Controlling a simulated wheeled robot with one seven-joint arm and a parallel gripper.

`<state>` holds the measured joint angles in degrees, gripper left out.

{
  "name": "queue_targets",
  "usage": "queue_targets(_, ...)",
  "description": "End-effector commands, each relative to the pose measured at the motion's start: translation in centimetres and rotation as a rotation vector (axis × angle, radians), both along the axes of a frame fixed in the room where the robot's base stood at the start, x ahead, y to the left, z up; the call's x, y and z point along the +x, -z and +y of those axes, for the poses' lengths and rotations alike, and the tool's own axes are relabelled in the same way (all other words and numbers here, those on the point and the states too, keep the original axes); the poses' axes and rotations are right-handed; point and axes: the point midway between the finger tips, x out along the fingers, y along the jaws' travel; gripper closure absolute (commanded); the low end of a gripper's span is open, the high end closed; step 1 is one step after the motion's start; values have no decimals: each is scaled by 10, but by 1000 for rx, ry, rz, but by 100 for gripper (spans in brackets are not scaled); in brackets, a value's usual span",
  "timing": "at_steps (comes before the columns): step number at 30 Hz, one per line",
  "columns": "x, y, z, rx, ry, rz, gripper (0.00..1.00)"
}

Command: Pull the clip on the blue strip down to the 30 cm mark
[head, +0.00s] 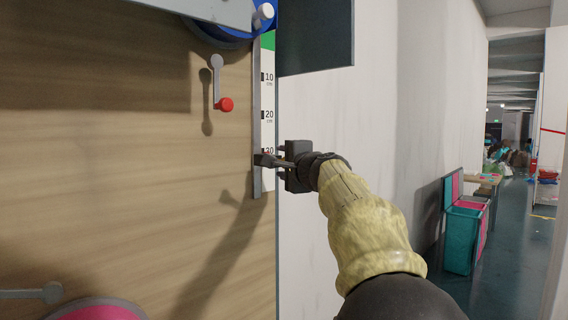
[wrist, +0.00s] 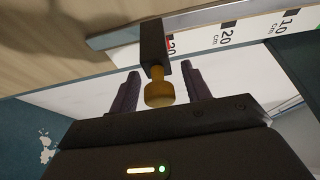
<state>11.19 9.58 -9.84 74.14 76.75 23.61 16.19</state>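The clip, a small dark block (head: 265,160) on the grey rail, sits at about the 30 mark of the white scale (head: 267,95). In the wrist view the clip (wrist: 153,42) partly covers a number, with a bit of red beside it. Its yellow-brown knob (wrist: 159,90) points toward my gripper. My gripper (head: 282,162) is at the clip. In the wrist view my gripper (wrist: 160,84) has its two fingers apart, one on each side of the knob, with gaps showing. I cannot make out a blue strip.
A wooden board (head: 120,150) carries the rail. A crank with a red knob (head: 226,104) is up left of the scale, another lever (head: 50,292) is low left. A blue wheel (head: 262,18) and a dark panel (head: 316,38) are above. Teal and pink bins (head: 463,235) stand far right.

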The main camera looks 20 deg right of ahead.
Motion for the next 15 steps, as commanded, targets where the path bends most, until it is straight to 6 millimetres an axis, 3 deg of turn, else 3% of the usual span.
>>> queue_targets(8, -15, 1, -1, 0, 1, -2, 52)
queue_targets(15, -57, 2, -2, -1, 1, -3, 52)
